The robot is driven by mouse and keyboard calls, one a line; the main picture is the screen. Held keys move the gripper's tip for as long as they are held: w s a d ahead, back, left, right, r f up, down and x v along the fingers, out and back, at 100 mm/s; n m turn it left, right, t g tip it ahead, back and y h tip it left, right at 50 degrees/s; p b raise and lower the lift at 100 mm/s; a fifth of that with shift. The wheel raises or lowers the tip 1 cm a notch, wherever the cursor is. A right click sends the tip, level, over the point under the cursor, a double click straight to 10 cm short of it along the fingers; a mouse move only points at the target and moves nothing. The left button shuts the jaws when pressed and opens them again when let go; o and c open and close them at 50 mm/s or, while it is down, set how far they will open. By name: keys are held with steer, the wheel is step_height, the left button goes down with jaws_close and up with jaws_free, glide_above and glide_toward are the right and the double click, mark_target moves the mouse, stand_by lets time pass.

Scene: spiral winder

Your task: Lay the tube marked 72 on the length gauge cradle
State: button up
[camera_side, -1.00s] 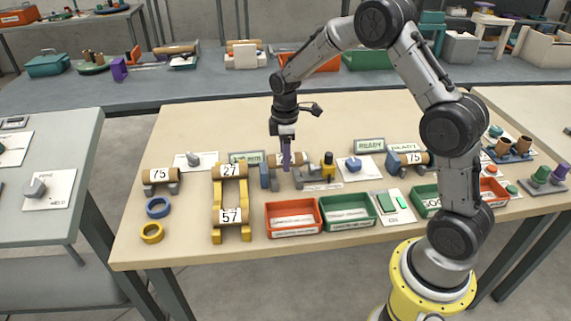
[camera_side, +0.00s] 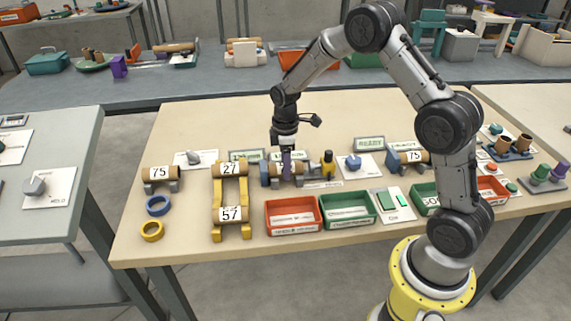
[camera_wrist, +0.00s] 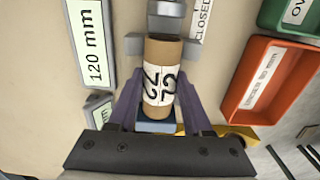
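The tube marked 72 (camera_wrist: 160,78) is a brown cardboard cylinder with a white number label, lying level between my gripper's two purple fingers (camera_wrist: 161,80). In the side view, my gripper (camera_side: 286,168) is pointing down and shut across the tube's middle, hiding most of its label. The length gauge cradle (camera_side: 265,174) is under the tube, with a blue block at the tube's left end and a grey part with a yellow piece (camera_side: 327,163) on the right. The tube sits down in the cradle; whether it bears fully on it is hidden. A gauge plate (camera_wrist: 93,45) reads 120 mm.
A yellow rack (camera_side: 218,198) with tubes 27 and 57 stands on the left, near a tube 75 (camera_side: 160,174) on its own stand. A red tray (camera_side: 292,216) and green tray (camera_side: 346,210) stand in front. Another tube 75 (camera_side: 414,157) is on the right.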

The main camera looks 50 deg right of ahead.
steer(key=o, duration=0.4)
steer(key=shift+c, duration=0.2)
step_height(320, 180, up, 12)
steer(key=s+a+r+m+t, duration=0.2)
steer(key=s+a+r, duration=0.1)
steer(key=s+r, duration=0.4)
steer(key=s+a+r+m+t, duration=0.1)
steer(key=s+a+m, duration=0.2)
steer(key=s, duration=0.7)
steer(key=s+a+r+m+t, duration=0.2)
steer(key=s+a+m, duration=0.1)
steer(key=s, duration=0.7)
steer(key=shift+s+m+t, duration=0.3)
steer(key=shift+s+m, duration=0.1)
steer(key=shift+m, duration=0.1)
steer(key=shift+r, duration=0.1)
